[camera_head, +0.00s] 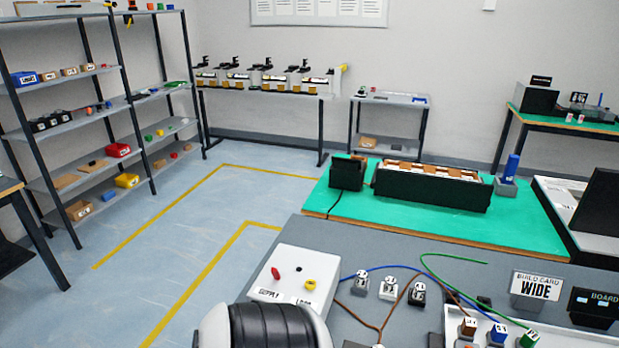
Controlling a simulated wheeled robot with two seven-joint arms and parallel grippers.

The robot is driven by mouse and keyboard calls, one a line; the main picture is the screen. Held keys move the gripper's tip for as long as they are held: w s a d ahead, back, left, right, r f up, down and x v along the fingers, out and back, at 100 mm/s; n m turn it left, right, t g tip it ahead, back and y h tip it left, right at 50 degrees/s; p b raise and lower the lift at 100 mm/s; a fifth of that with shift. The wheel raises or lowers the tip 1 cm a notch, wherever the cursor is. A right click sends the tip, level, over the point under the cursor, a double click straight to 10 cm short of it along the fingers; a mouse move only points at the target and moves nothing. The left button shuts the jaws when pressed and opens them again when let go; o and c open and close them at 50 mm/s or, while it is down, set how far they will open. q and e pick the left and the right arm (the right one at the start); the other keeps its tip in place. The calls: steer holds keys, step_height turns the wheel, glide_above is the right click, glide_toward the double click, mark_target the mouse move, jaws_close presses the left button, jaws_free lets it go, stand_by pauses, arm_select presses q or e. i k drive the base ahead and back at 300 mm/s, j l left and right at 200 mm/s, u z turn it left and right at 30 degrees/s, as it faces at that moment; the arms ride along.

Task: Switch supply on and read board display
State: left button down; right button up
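A white supply box (295,287) sits at the front left of the grey bench. The switch's on or off state cannot be told. Neither gripper is in view; a rounded black and white part that seems to be mine covers the bottom, close in front of the supply box.
Blue, green and brown wires run over the grey bench (385,235) past several small terminals (388,288). A white tray (455,325) holds coloured blocks at the front right. A card sign reading WIDE (538,287) stands behind it. A green-topped table (470,222) adjoins behind.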

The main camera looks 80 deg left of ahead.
mark_target(276, 273)
steer(key=u, duration=2.5)
